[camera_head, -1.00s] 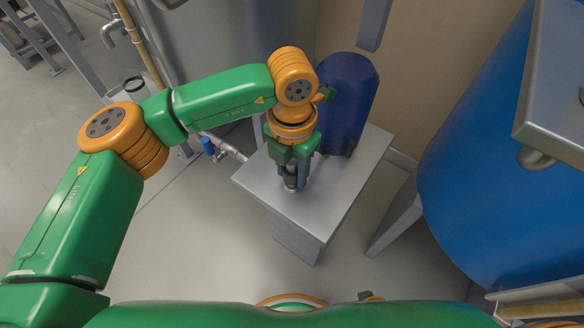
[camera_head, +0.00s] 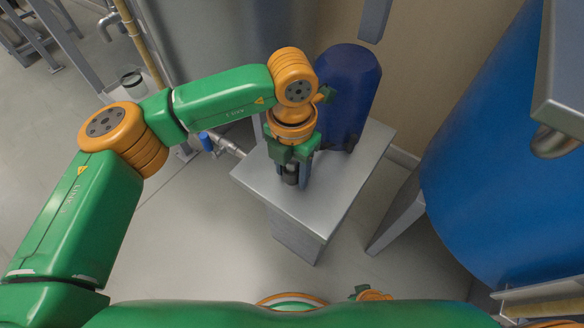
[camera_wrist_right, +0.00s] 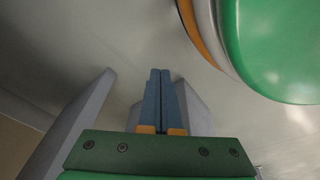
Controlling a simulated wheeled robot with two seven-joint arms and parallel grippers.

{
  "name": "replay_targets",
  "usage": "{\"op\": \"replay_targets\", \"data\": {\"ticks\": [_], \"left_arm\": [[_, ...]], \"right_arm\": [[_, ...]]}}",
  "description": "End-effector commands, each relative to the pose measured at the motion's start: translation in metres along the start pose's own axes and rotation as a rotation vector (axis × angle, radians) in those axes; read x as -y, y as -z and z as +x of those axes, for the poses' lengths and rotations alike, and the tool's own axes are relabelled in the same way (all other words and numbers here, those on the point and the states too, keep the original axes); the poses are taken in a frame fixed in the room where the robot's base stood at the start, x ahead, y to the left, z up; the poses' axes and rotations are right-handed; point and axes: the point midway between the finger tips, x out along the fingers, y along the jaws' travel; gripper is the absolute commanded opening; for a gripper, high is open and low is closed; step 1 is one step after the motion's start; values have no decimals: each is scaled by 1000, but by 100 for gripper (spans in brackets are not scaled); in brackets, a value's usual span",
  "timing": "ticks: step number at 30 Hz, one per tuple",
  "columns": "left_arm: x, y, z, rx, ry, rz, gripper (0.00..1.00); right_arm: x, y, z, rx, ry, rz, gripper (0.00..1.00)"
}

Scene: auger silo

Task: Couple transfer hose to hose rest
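My left gripper (camera_head: 291,178) points down over the grey pedestal (camera_head: 342,182), its blue-grey fingers on either side of a dark, short cylinder (camera_head: 291,174). The fingers appear closed on this cylinder, which looks like the transfer hose's end fitting. Its lower end is at or just above the pedestal top near the front left. The hose rest under it is hidden, so I cannot tell whether the two are seated. In the right wrist view my right gripper (camera_wrist_right: 160,100) has its fingers together with nothing between them.
A dark blue rounded cylinder (camera_head: 348,95) stands on the pedestal's back part, close behind my left gripper. A large blue tank (camera_head: 490,160) fills the right side. A pipe with a blue valve handle (camera_head: 207,143) is left of the pedestal. The floor at front left is clear.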

Motion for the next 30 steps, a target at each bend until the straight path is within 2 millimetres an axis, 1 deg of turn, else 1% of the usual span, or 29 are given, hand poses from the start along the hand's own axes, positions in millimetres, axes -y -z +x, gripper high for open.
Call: {"op": "replay_targets", "data": {"ticks": [1,2,3,11,13,15,18,21,24,30], "left_arm": [[0,0,0,0,0,0,68],[0,0,0,0,0,0,76],[0,0,0,0,0,0,79],[0,0,-1,0,0,0,79],[0,-1,-11,2,0,0,79],[0,-1,-27,3,-1,0,79],[0,-1,-49,3,-2,0,79],[0,-1,-65,2,-1,0,79],[0,0,-71,0,0,1,79],[0,0,-71,0,0,1,79]], "right_arm": [[0,-1,0,1,0,0,0],[0,-1,0,1,0,0,0],[0,-1,0,1,0,0,0],[0,-1,0,0,1,0,0],[0,0,-3,-3,1,0,0],[-1,-10,-3,12,-1,0,0],[-4,-14,-4,12,-7,-2,0],[-7,-16,-4,10,-11,-2,0],[-8,-18,-3,10,-13,-2,0],[-9,-18,-2,8,-14,-3,0]]}}
